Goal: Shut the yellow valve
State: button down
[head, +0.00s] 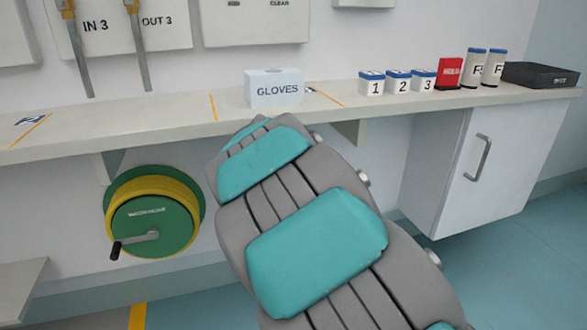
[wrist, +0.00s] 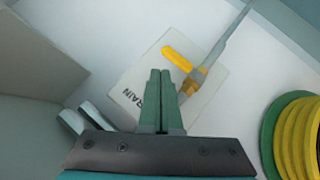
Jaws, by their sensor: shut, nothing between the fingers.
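In the wrist view a yellow valve handle (wrist: 178,58) shows just beyond my gripper (wrist: 160,73). It sits on a brass body at the end of a grey pipe (wrist: 226,40), and it points roughly across the pipe's line. Behind it is a white plate (wrist: 213,95) with lettering that reads "RAIN", its first letter partly hidden. My gripper's green fingers are shut together with nothing between them. They appear slightly below and left of the handle; I cannot tell whether they touch it. The head view does not show this valve or my gripper.
A green and yellow hose reel (head: 153,222) hangs under the wall shelf (head: 170,120); the reel also shows at right in the wrist view (wrist: 297,135). A gloves box (head: 274,90) and several small containers stand on the shelf. A white cabinet (head: 490,170) is at right.

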jog(key=shift+v, duration=1.6)
jog(key=shift+s+d, duration=0.1)
